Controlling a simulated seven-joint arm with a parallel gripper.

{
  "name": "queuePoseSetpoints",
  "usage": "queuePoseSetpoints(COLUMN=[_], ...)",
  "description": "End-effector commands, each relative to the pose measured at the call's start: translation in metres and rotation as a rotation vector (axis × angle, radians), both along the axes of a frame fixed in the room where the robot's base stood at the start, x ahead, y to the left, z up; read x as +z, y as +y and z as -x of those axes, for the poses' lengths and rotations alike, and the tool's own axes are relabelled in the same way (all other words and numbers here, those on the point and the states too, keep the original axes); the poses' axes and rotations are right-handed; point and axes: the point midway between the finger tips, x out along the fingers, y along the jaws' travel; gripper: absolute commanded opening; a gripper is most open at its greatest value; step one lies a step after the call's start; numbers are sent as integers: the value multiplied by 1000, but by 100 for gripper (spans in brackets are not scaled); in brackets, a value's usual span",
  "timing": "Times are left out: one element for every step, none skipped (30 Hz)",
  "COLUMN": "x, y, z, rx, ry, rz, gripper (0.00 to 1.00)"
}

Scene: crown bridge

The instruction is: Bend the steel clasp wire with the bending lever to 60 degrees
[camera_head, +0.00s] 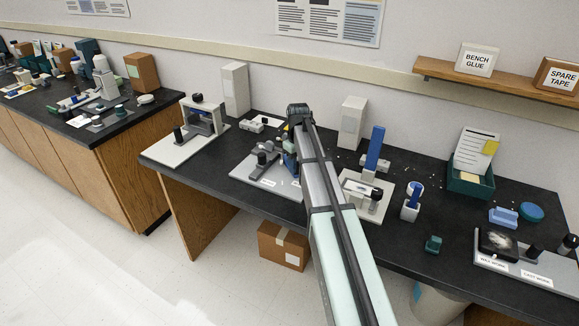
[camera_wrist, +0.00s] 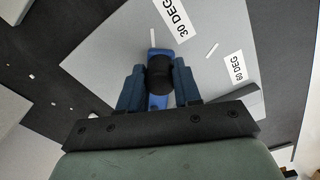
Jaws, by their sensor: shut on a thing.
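The bending jig is a pale grey plate (camera_head: 247,172) on the black bench, left of my arm. In the wrist view the plate (camera_wrist: 105,65) carries the labels 30 DEG (camera_wrist: 175,18) and 60 DEG (camera_wrist: 237,66), with white tick marks. The blue bending lever (camera_wrist: 152,52) has a round black knob (camera_wrist: 159,75). My gripper (camera_wrist: 158,84) has its two blue fingers shut on the knob, one on each side. In the head view my arm mostly hides the gripper (camera_head: 289,160) and lever. I cannot make out the steel clasp wire; the lever's exact angle is unclear.
A grey clamp-like fixture (camera_head: 263,157) stands on the plate. A white-based press (camera_head: 203,125) is to the left. Another plate (camera_head: 377,203) with a tall blue handle (camera_head: 375,149) stands close right of my arm. A green box (camera_head: 470,183) is farther right.

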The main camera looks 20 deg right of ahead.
Motion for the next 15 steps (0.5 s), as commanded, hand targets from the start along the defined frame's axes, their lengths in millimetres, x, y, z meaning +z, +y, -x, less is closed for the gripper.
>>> queuePoseSetpoints(x=[0, 0, 0, 0, 0, 0, 0, 0, 0, 0, 0, 0, 0, 0, 0], y=[-7, -11, -15, -18, -21, -25, -28, -31, -35, -38, -41, -44, -46, -48, -50], z=[-1, -2, -3, -4, -6, -7, -9, -10, -12, -14, -15, -17, -19, -20, -22], rx=[41, 69, 107, 135, 164, 200, 228, 254, 289, 314, 339, 371, 394, 416, 444], ry=[4, 4, 4, 4, 4, 4, 4, 4, 4, 4, 4, 4, 4, 4, 5], rz=[1, 0, 0, 0, 0, 0, 0, 0, 0, 0, 0, 0, 0, 0, 0], gripper=[0, 0, 0, 0, 0, 0, 0, 0, 0, 0, 0, 0, 0, 0, 0])
